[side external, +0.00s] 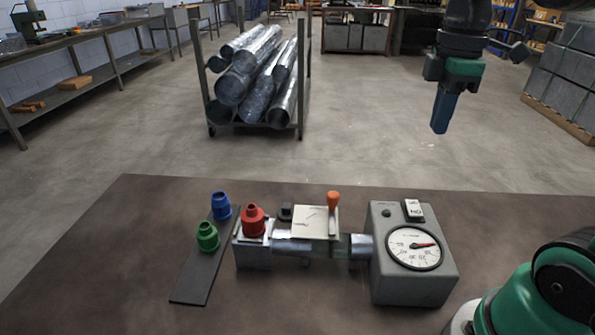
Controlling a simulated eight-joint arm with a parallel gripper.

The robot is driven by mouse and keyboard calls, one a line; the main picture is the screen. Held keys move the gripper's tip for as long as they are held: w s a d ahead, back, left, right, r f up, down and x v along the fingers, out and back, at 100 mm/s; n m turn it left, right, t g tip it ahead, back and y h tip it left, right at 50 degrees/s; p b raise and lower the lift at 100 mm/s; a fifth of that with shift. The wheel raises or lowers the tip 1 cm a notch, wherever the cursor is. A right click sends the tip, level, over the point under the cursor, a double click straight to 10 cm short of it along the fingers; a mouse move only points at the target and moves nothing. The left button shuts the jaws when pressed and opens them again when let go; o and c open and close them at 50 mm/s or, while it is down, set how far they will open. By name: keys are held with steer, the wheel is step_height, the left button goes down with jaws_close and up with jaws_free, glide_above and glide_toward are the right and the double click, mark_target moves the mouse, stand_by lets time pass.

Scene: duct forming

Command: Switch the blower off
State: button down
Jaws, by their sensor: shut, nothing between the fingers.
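A small dark knob or lamp (386,213) is left of the switch. My gripper (440,128) is at the upper right, pointing down with blue fingers shut and empty. It is high above and apart from the blower.
A metal duct (290,247) joins the blower on its left, with a pale plate (312,222) and an orange-handled lever (333,201) on it. A red nozzle (253,220) sits at its left end. Blue (221,206) and green (207,237) nozzles stand on a dark strip (196,280).

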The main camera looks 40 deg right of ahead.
mark_target(413, 209)
steer(key=shift+r, duration=0.3)
steer(key=shift+w+d+f, duration=0.15)
steer(key=shift+w, duration=0.3)
step_height(413, 209, down, 14)
stand_by(0.7)
steer(key=shift+w+d+f, duration=0.1)
steer(key=shift+f, duration=0.1)
stand_by(0.5)
steer(key=shift+s+a+r, duration=0.25)
steer(key=shift+s+a, duration=0.3)
steer(key=shift+s, duration=0.05)
